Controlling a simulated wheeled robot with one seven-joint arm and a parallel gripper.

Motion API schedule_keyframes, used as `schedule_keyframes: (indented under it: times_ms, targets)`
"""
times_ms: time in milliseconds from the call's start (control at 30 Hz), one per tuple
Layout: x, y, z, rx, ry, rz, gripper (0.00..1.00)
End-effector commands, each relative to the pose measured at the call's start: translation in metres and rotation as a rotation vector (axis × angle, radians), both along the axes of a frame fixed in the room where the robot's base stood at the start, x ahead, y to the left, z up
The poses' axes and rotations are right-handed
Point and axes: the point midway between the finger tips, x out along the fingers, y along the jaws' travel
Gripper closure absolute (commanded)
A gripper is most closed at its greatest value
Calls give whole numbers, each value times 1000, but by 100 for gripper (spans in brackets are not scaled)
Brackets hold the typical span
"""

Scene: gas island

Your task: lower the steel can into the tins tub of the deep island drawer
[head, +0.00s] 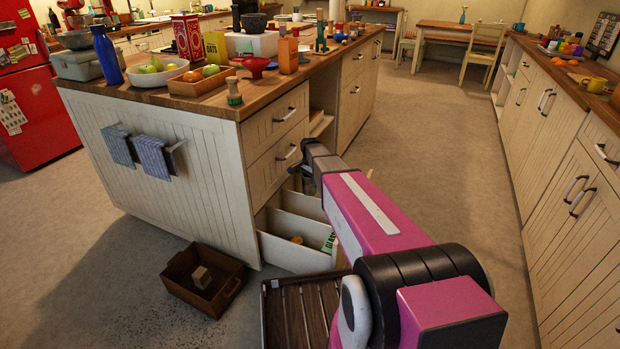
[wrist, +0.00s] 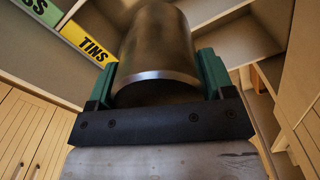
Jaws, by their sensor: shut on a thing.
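My gripper (wrist: 160,78) is shut on the steel can (wrist: 158,45), a dull metal cylinder between its green fingers in the wrist view. The yellow TINS label (wrist: 88,40) shows on a drawer edge to the left of the can, beside a green label. The deep island drawer (head: 292,251) stands open in the head view, with pale dividers inside. My gripper (head: 305,170) is above the drawer there, and my arm covers part of it. The can is not clearly visible in the head view. The can hides part of the drawer's inside in the wrist view.
A brown wooden crate (head: 186,297) with a small block inside stands on the floor left of the drawer. A slatted dark wooden box (head: 297,318) is in front of the drawer. The island's worktop (head: 222,104) is crowded. Open floor lies to the right.

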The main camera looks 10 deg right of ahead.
Motion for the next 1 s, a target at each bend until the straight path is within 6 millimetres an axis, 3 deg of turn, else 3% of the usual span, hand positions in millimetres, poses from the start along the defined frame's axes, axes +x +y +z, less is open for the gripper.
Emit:
schedule_keyframes:
  times_ms: [1000]
  targets:
    - [0,0,-44,0,1,0,48]
